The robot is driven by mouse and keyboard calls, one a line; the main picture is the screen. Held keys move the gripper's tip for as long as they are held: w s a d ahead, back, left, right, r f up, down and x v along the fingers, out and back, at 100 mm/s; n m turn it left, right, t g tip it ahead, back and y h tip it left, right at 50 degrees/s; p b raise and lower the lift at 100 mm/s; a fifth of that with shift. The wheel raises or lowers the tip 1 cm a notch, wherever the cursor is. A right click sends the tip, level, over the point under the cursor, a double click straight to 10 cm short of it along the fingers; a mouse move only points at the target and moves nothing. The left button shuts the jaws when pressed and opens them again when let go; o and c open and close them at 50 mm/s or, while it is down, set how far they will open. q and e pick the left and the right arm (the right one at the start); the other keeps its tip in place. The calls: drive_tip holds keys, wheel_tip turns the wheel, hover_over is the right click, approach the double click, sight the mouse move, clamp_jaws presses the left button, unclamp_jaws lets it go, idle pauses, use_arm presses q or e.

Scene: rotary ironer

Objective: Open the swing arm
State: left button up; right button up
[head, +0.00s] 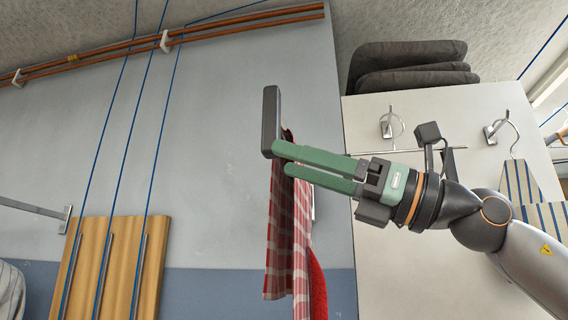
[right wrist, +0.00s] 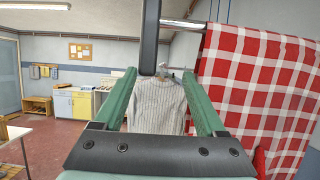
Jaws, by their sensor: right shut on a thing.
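The swing arm shows as a dark grey upright end bar (head: 271,115) in the head view, in front of the grey wall. In the right wrist view its dark bar (right wrist: 150,38) stands upright between my fingers, and a pale metal rod (right wrist: 182,22) runs from it to the right. My right gripper (head: 280,159) comes in from the right with its green fingers at the lower end of the bar and is shut on it. In the right wrist view the fingertips (right wrist: 158,75) lie either side of the bar. My left gripper is not in view.
A red and white checked cloth (head: 285,225) hangs right behind the bar, close under my fingers. A white panel with hooks (head: 420,130) and dark folded pads (head: 408,65) stand at the right. A striped garment (right wrist: 158,105) hangs beyond my fingers. A wooden board (head: 112,265) is at lower left.

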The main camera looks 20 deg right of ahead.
use_arm(q)
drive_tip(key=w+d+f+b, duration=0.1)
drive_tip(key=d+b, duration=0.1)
drive_tip(key=b, duration=0.1)
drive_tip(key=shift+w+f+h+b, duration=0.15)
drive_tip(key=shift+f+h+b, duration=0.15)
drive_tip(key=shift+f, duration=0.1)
use_arm(e)
drive_tip(key=v, duration=1)
drive_tip(key=shift+d, duration=0.3)
drive_tip(key=shift+w+f, duration=0.1)
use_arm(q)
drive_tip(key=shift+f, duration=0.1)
